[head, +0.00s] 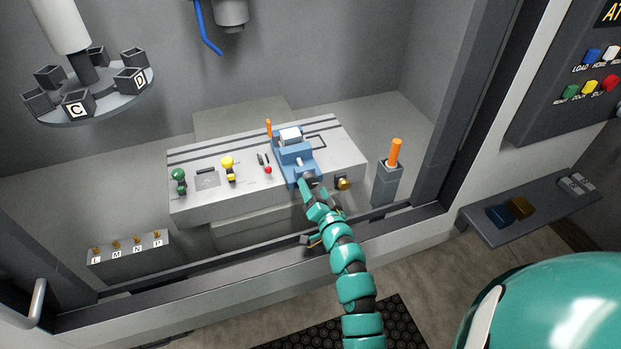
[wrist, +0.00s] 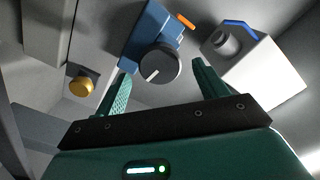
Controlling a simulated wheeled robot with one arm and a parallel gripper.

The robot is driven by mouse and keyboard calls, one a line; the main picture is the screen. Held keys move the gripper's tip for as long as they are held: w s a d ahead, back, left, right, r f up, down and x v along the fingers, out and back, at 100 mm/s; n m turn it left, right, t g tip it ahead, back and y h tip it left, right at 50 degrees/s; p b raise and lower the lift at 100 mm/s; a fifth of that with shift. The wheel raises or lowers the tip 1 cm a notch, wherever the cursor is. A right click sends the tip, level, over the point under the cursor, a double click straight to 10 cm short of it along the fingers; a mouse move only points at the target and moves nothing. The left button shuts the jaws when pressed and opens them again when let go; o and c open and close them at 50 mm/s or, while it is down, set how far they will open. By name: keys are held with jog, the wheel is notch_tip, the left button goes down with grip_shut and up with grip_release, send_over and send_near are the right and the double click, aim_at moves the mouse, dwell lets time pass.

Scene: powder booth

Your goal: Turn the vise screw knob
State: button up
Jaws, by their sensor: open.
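The blue vise (head: 299,172) stands on the right half of the grey slotted table, at its front edge. It also shows in the wrist view (wrist: 146,32). Its screw knob (wrist: 161,66) is a dark grey disc with a white mark on its face, pointing to the lower left. In the head view my arm and gripper mostly hide the knob. My gripper (wrist: 164,68) is open, its two teal fingers apart, one on each side of the knob in the picture. I cannot tell whether the fingertips reach around it. In the head view my gripper (head: 306,187) is at the vise's front.
A brass knob (head: 344,184) sits on the table front, right of my gripper. An orange-topped post (head: 388,180) stands further right. Green (head: 179,179) and yellow (head: 228,167) pieces stand left on the table. The booth's front sill (head: 250,256) runs below my arm.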

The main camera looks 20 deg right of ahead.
aim_at(310, 184)
jog(key=shift+w+p, duration=0.45)
jog(key=shift+w, duration=1.35)
jog(key=c, duration=1)
jog(key=shift+f+n+b, duration=0.1)
jog(key=shift+n+b, duration=0.3)
jog(key=shift+b, duration=0.05)
jog(key=n+b, duration=0.4)
jog(key=b, duration=0.1)
jog(key=shift+a+f+n, duration=0.15)
jog(key=shift+n, duration=0.15)
jog(key=n+b, duration=0.5)
jog(key=b, duration=0.1)
jog(key=shift+b, duration=0.4)
jog(key=n+b, duration=0.3)
jog(key=n, duration=0.2)
jog(key=shift+a+r+n+b, duration=0.15)
jog(key=shift+n+b, duration=0.5)
jog(key=shift+n, duration=1.55)
